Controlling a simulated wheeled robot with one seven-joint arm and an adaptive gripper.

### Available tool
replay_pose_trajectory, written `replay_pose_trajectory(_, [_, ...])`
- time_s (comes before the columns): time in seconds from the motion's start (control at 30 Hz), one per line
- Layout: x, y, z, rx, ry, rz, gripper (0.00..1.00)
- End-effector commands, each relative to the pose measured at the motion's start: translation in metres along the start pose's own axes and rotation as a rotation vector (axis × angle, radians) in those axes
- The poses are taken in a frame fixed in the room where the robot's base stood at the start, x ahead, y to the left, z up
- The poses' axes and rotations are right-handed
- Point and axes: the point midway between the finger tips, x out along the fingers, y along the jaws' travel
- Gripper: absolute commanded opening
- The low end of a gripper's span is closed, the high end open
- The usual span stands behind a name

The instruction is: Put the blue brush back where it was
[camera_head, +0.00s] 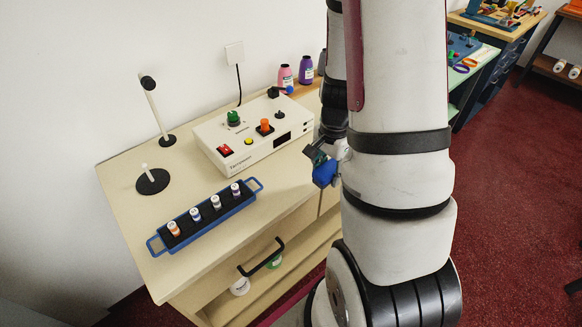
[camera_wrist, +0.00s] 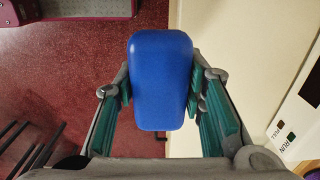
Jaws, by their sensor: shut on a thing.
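My gripper (camera_head: 316,156) is shut on the blue brush (camera_head: 324,173) at the right front edge of the counter, partly hidden by my arm. In the wrist view the blue brush (camera_wrist: 160,85) shows as a smooth rounded block between the two green-padded fingers. It is held in the air, with red floor and the counter's edge below it. Only this blue part of the brush can be made out.
The counter (camera_head: 125,185) bears a blue rack (camera_head: 215,228) of small bottles, a white control box (camera_head: 255,135), a short peg on a black disc (camera_head: 152,182) and a tall black-tipped stand (camera_head: 157,110). Pink (camera_head: 286,76) and purple (camera_head: 306,70) bottles stand behind. The counter between rack and box is clear.

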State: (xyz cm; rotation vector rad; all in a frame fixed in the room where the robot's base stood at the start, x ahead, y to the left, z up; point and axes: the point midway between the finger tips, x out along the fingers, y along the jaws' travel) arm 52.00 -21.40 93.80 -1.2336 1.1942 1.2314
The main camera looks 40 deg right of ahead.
Motion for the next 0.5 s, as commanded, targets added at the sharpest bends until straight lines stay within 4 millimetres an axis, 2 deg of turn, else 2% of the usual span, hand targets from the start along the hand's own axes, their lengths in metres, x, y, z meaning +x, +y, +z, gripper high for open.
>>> replay_pose_trajectory(0.1, [0.002,-0.029,0.009,-0.008,0.0,0.001,0.0])
replay_pose_trajectory(0.3, [0.007,-0.072,0.02,-0.006,0.0,0.001,0.0])
replay_pose_trajectory(0.5, [0.009,-0.095,0.026,-0.004,-0.001,0.001,0.0])
